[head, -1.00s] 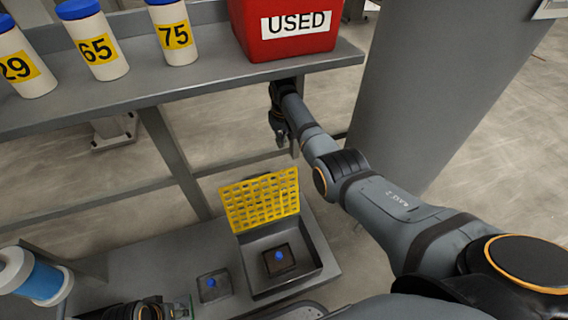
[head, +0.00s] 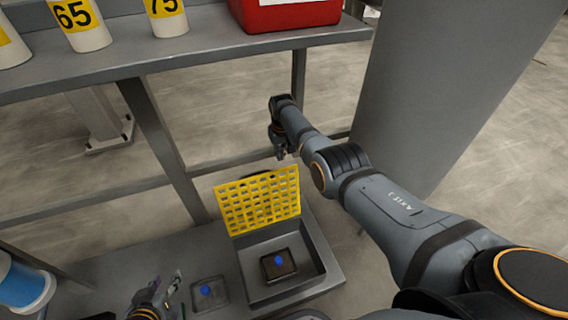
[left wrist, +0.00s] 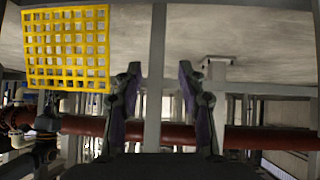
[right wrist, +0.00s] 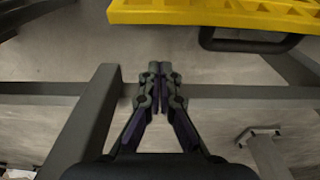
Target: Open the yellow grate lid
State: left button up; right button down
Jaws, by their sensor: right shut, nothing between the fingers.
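The yellow grate lid (head: 258,201) stands raised, nearly upright, at the back edge of a grey open box (head: 312,262). It also shows in the left wrist view (left wrist: 66,48) at upper left, and its edge shows in the right wrist view (right wrist: 220,14) with a dark handle (right wrist: 252,42). A dark block with a blue knob (head: 279,263) lies inside the box. My right gripper (head: 283,152) is shut and empty, behind and beyond the lid, apart from it. My left gripper (head: 172,287) is open and empty, left of the box; its fingers show in the left wrist view (left wrist: 162,75).
A grey shelf (head: 200,58) above holds numbered bottles (head: 78,20) and a red bin (head: 285,14). A second blue-knobbed block (head: 208,292) lies left of the box. A blue and white roll (head: 22,287) is at far left. A wide grey column (head: 440,90) stands at right.

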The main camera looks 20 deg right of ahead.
pick_arm(q)
jog(key=w+r+t, duration=0.3)
jog(key=w+r, duration=0.1)
jog(key=s+f+g+p, duration=0.2)
jog(key=s+f+g, duration=0.6)
jog(key=s, duration=0.4)
jog(key=shift+s+d+f+p, duration=0.15)
jog(key=shift+s+f+p, duration=0.15)
jog(key=shift+p, duration=0.1)
pick_arm(e)
jog(key=shift+s, duration=1.9)
